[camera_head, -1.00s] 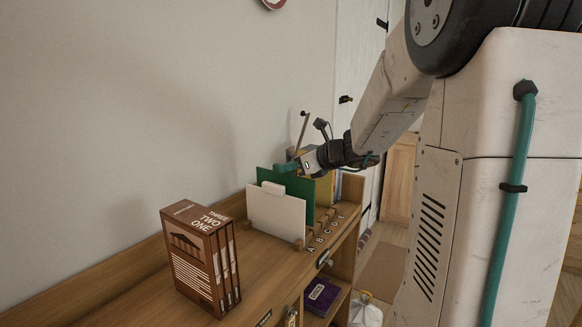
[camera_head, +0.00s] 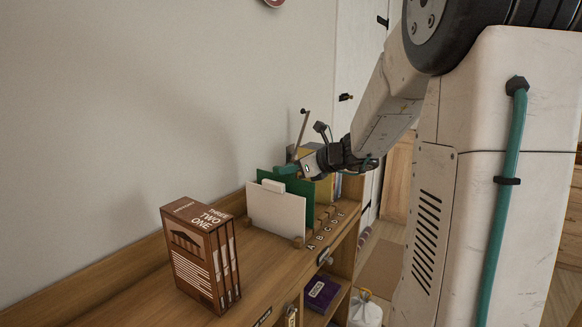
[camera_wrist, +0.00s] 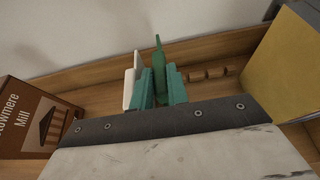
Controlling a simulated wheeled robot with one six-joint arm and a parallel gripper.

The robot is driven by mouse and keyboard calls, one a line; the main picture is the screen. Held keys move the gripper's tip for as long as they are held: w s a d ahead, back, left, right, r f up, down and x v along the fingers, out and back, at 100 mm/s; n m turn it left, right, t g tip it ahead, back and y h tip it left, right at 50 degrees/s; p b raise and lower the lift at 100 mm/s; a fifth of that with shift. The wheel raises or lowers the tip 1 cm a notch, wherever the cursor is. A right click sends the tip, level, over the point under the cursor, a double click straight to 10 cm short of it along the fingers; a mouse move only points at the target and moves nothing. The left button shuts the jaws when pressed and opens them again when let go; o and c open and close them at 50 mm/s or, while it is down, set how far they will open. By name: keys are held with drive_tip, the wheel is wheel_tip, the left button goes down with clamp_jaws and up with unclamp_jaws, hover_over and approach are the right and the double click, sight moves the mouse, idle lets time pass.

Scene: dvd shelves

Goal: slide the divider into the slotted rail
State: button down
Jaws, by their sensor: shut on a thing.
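My gripper (camera_head: 291,168) has its teal fingers shut on the upper part of a green divider (camera_head: 302,189). The divider is upright, just behind a white divider (camera_head: 275,213) on the shelf top. In the wrist view the green divider (camera_wrist: 158,66) shows between the two fingers (camera_wrist: 160,84), with the white divider (camera_wrist: 129,90) close on its left. The slotted wooden rail (camera_head: 327,214) runs behind the white divider, beside letters A to E. The green divider's lower edge is hidden, so I cannot tell how deep it sits in a slot.
A brown boxed set (camera_head: 201,256) stands at the near left of the shelf top. A yellow item (camera_head: 318,158) stands beyond the rail and shows at right in the wrist view (camera_wrist: 287,68). The wall is close behind. A purple case (camera_head: 320,294) lies on the lower shelf.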

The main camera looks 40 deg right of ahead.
drive_tip(key=shift+f, duration=1.05)
drive_tip(key=c, duration=1.3)
unclamp_jaws()
drive_tip(key=v, duration=0.7)
drive_tip(key=shift+s+d+r, duration=0.15)
drive_tip(key=shift+s, duration=0.2)
